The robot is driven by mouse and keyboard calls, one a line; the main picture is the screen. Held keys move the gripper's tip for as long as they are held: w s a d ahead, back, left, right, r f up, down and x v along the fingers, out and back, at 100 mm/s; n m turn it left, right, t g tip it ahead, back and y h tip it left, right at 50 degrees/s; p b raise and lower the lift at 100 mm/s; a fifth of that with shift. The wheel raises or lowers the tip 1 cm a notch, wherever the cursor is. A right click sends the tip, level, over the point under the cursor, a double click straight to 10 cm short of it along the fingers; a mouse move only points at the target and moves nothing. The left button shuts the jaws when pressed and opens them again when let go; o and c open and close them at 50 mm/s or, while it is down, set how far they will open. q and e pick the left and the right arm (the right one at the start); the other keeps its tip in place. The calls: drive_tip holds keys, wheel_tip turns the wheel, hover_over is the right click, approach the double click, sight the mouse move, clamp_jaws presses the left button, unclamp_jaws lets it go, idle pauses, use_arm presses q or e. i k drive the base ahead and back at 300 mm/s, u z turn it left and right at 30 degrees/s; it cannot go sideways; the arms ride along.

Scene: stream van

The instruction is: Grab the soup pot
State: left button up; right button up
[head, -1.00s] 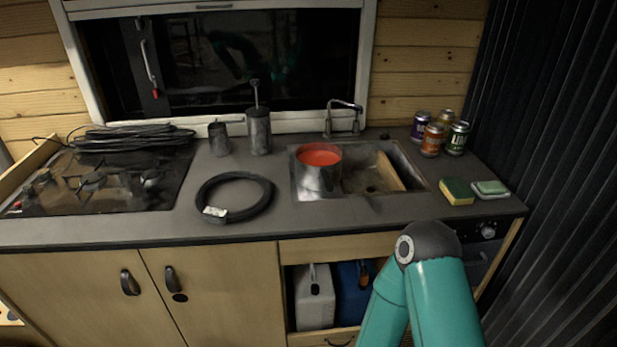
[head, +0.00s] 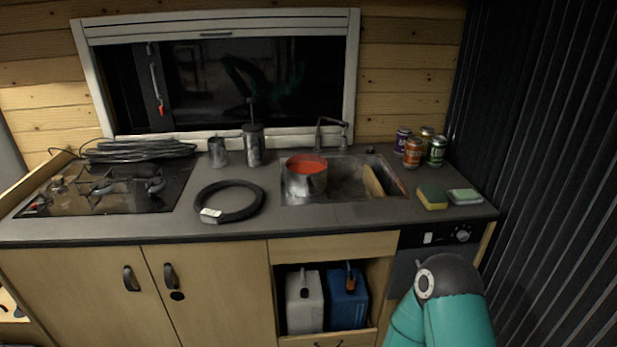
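The soup pot (head: 305,184) is a metal pot filled with orange-red soup. It stands upright at the left side of the sink (head: 345,196) in the counter. One of my teal arms shows at the lower right of the head view, in front of the cabinets and well short of the pot. Its gripper is out of view. My other arm and gripper are not in view either. Nothing is touching the pot.
A black coiled hose (head: 229,202) lies left of the pot. A hob (head: 105,190) with a cable bundle (head: 138,150) is at the left. A faucet (head: 331,134) stands behind the sink. Several cans (head: 413,152) and two sponges (head: 432,197) are right. Counter front is clear.

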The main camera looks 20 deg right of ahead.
sight(306, 175)
drive_tip(key=z, duration=0.05)
drive_tip(key=i, duration=0.9)
drive_tip(key=u, duration=0.05)
